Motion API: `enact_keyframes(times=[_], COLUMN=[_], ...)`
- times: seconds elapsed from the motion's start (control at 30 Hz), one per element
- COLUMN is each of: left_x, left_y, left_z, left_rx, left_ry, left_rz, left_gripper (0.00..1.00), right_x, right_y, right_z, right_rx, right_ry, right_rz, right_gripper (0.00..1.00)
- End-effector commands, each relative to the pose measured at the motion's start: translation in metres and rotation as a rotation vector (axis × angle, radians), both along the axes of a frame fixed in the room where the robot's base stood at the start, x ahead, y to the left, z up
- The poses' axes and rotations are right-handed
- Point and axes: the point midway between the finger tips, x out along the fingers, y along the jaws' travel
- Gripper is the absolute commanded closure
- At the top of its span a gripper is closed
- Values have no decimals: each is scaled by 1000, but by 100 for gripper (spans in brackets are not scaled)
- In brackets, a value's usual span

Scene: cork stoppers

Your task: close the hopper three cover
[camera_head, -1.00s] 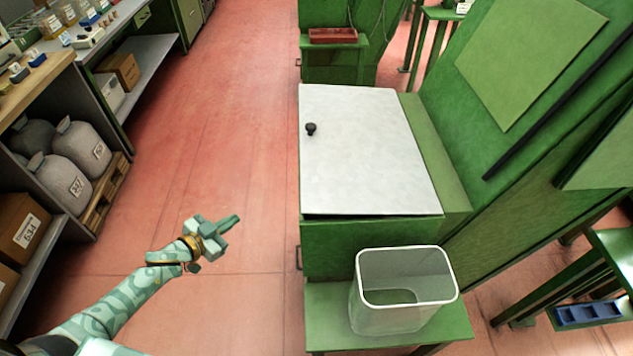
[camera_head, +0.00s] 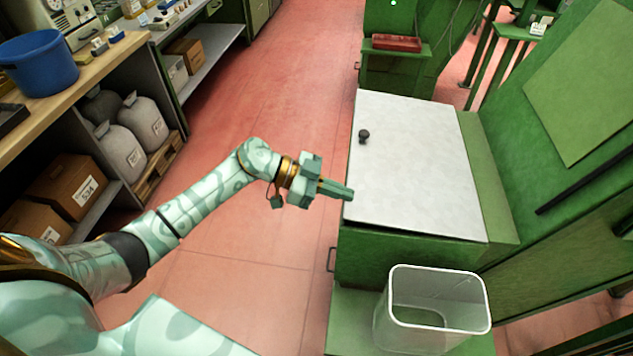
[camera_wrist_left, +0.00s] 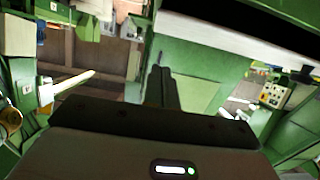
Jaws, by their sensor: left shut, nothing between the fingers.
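The cover (camera_head: 415,165) is a pale grey-white panel with a black knob (camera_head: 364,136) near its left edge. It lies over the top of the green hopper (camera_head: 400,262). A thin dark gap shows under its front edge in the head view, so it looks slightly raised there. My left gripper (camera_head: 349,193) is shut and empty, its fingertips beside the cover's left edge in the picture; I cannot tell whether they touch it. In the left wrist view, the shut fingers (camera_wrist_left: 162,88) point ahead, with a white edge and a dark band above right. My right gripper is not in view.
A clear bin (camera_head: 432,312) stands on a green shelf in front of the hopper. A green machine wall rises at the right. A red tray (camera_head: 396,43) sits behind. Shelving with sacks (camera_head: 118,148) and a blue bucket (camera_head: 38,62) stands left. The red floor between is clear.

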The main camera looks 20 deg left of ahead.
Motion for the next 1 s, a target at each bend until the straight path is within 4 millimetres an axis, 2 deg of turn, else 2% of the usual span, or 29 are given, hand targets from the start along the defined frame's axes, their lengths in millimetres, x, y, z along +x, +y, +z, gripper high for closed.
enact_keyframes(times=[0.1, 0.23, 0.73, 0.83, 1.0], left_x=[0, 0, -1, -2, -3], left_y=[1, 2, 4, 4, 5], left_z=[-22, -34, -42, -54, -81], left_rx=[0, -1, -5, -39, -153], left_ry=[5, 1, -1, -6, -32], left_rz=[2, 2, 0, -5, -8], left_gripper=[100, 100, 100, 100, 100], right_x=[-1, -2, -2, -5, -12], right_y=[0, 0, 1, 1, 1], right_z=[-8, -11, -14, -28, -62], right_rx=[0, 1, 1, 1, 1], right_ry=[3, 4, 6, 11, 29], right_rz=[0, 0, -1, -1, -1], right_gripper=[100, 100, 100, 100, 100])
